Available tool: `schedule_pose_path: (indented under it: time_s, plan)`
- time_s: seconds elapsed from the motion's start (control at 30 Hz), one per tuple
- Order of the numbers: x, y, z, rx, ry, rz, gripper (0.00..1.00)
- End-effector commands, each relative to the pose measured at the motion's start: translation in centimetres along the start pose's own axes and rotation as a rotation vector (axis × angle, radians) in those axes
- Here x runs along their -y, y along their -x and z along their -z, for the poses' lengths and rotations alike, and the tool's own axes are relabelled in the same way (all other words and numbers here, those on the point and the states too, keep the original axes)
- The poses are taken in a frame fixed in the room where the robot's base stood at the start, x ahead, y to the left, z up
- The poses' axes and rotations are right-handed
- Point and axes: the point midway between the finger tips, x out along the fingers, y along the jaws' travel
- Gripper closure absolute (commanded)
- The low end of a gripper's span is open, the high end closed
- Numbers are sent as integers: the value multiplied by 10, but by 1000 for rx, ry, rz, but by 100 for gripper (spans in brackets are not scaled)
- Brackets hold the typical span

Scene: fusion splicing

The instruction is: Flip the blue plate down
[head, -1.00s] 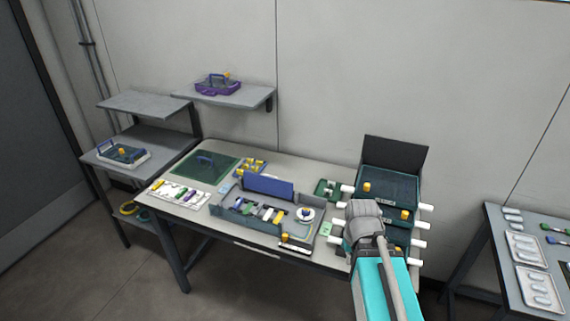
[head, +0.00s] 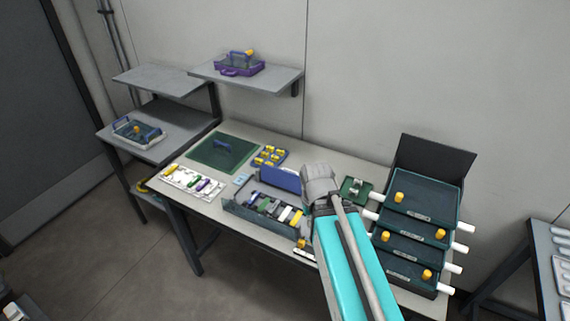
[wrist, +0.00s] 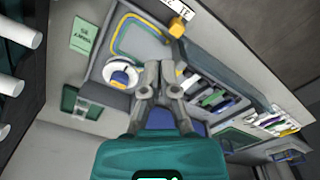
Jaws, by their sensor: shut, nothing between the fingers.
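The blue plate (head: 279,179) stands raised along the back edge of the grey splicing tray (head: 240,212) on the table. In the wrist view, part of the blue plate (wrist: 203,128) shows behind and beside the fingers. My gripper (wrist: 160,68) points down over the tray with its fingers together and empty. It is near the plate, but I cannot tell whether it touches. In the head view my wrist hides the fingers and the right part of the tray.
A white round reel (wrist: 121,75) and a yellow knob (wrist: 177,27) are at the tray. A green mat (head: 212,153) and a white holder (head: 187,183) lie left. Stacked dark drawers (head: 420,205) with white handles stand close on the right.

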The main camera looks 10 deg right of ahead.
Motion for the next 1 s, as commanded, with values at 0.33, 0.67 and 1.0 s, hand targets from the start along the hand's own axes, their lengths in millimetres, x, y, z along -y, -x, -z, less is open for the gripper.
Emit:
schedule_pose_path:
  time_s: [0.33, 0.67, 1.0]
  plan:
    - [0, 0, 0, 0, 0, 0, 100]
    - [-1, 2, 12, -1, -18, -1, 100]
    - [3, 17, 117, -16, -213, -8, 100]
